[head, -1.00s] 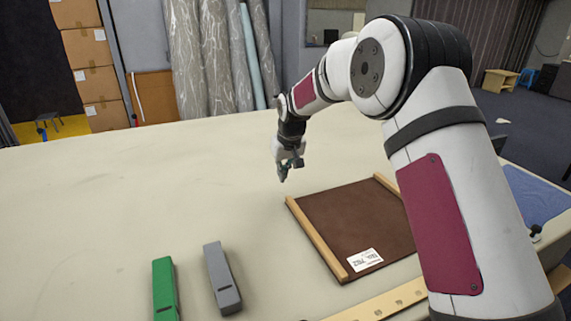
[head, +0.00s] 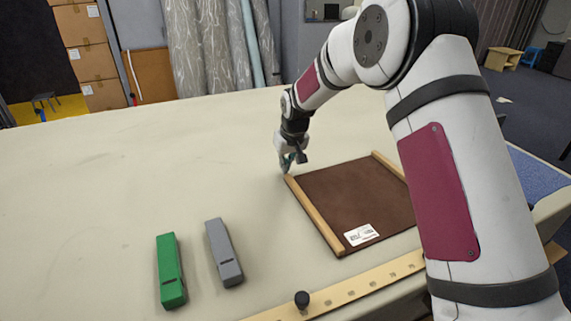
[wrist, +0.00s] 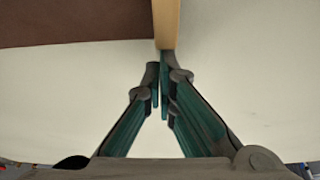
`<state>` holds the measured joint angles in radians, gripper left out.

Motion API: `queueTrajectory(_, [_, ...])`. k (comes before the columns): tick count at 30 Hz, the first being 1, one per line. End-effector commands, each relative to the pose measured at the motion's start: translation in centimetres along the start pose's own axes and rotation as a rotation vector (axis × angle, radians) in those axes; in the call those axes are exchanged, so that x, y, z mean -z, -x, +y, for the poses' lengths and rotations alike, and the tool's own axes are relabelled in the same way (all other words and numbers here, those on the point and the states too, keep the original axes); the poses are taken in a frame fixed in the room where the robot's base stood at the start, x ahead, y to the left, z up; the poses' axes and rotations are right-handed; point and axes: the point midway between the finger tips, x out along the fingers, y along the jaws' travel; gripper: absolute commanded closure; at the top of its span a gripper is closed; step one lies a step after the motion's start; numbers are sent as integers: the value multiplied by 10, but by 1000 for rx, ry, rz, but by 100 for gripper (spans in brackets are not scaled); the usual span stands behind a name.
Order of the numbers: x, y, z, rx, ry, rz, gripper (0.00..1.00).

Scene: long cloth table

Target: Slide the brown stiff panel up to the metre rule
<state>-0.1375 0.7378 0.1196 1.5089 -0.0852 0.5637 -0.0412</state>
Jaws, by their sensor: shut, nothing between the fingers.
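The brown stiff panel (head: 350,197) lies flat on the table, with a light wooden strip along its left side and another along its right side. A white label (head: 361,235) is on its near edge. The metre rule (head: 352,289) lies in front of the panel, with bare cloth between them; my arm hides its right part. My gripper (head: 287,172) is shut and empty, low at the far left corner of the panel. In the wrist view its fingertips (wrist: 160,64) are by the end of the wooden strip (wrist: 167,22); I cannot tell whether they touch it.
A green block (head: 170,271) and a grey block (head: 224,252) lie on the cloth table (head: 120,190) left of the panel. A black knob (head: 302,299) stands on the rule. A blue cloth (head: 537,176) is at the right. The table's left and far parts are clear.

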Motion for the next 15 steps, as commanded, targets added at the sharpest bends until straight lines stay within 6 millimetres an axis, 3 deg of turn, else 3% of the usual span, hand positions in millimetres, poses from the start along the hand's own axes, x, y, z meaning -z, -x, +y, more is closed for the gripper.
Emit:
queueTrajectory(9, [-44,18,0,-1,-2,-4,100])
queueTrajectory(15, [-53,18,0,0,-1,-2,100])
